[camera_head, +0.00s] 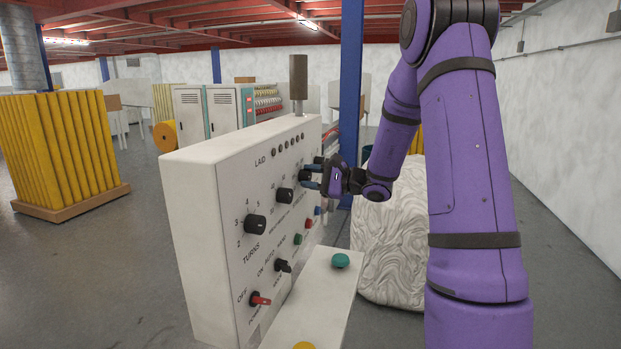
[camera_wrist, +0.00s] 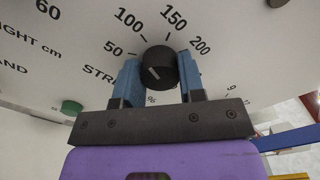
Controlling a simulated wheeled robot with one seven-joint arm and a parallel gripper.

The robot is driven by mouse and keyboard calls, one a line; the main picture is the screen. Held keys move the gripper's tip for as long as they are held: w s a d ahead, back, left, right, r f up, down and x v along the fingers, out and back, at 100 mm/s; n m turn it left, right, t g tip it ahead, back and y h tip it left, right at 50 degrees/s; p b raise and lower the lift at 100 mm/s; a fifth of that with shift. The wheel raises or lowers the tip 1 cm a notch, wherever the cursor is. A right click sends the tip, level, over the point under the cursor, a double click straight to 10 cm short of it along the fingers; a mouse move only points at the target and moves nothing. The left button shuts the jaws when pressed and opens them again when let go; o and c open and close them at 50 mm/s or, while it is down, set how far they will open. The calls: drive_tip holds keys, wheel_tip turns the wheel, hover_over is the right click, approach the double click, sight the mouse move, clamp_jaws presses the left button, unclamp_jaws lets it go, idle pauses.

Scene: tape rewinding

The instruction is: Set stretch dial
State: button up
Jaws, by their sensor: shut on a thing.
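The stretch dial (camera_wrist: 158,66) is a black round knob on the white panel, with a short white mark on its face. Its scale shows 50, 100, 150 and 200 around the upper side, and the label beginning "STRE" is partly covered. My gripper (camera_wrist: 160,82) has its two blue fingers closed on either side of the knob. In the head view my gripper (camera_head: 310,178) reaches the panel's right part from the right, and the fingers hide much of the dial there.
The white control panel (camera_head: 210,215) carries other black knobs, such as the turns dial (camera_head: 255,224), and a red-handled switch (camera_head: 260,300). A green button (camera_wrist: 71,107) is left of the dial. A sloped ledge with a green button (camera_head: 340,261) juts out below. A wrapped bale (camera_head: 392,245) stands behind.

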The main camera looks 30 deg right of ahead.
drive_tip(key=o, duration=0.9)
drive_tip(key=v, duration=1.1)
